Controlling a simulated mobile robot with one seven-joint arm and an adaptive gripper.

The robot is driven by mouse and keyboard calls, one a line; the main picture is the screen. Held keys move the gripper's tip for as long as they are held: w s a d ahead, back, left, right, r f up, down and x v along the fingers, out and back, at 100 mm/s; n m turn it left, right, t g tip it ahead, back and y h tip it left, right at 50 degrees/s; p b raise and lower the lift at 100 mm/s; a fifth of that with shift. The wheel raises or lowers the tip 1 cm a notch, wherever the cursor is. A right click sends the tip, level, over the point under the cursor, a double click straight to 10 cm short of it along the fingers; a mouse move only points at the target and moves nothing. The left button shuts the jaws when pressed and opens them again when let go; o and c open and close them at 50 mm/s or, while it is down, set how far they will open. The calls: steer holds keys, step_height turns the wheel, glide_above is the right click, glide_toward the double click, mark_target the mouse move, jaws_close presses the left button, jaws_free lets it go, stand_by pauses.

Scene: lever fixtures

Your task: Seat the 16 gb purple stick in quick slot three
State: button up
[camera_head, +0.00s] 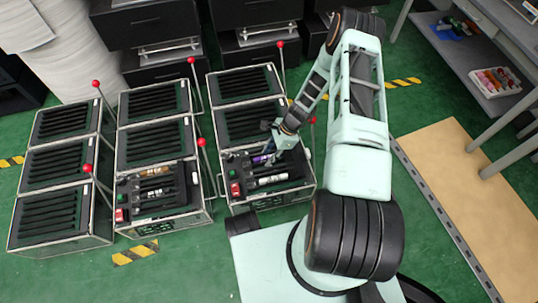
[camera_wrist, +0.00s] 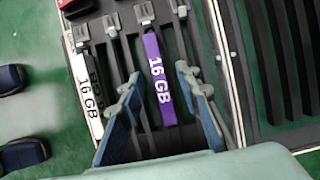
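The purple stick (camera_wrist: 160,85), marked 16 GB, lies in a slot of a dark tray (camera_wrist: 152,146) in the wrist view, its top end by a grey clip. In the head view the purple stick (camera_head: 261,159) shows small and partly hidden by my gripper (camera_head: 268,149). In the wrist view my gripper (camera_wrist: 159,76) is open, with one blue-grey finger on each side of the stick and gaps visible between. A white stick (camera_wrist: 88,92), also marked 16 GB, lies to the left. I cannot tell which slot is quick slot three.
The tray is at the front of the right rack (camera_head: 250,203). A middle rack (camera_head: 165,226) holds another tray with several sticks. A left rack (camera_head: 60,240) has rows of dark slots. Levers with red knobs (camera_head: 201,142) rise beside the racks. A tan board (camera_head: 470,195) lies right.

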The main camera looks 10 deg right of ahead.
steer(key=v, duration=1.2)
stand_by(0.3)
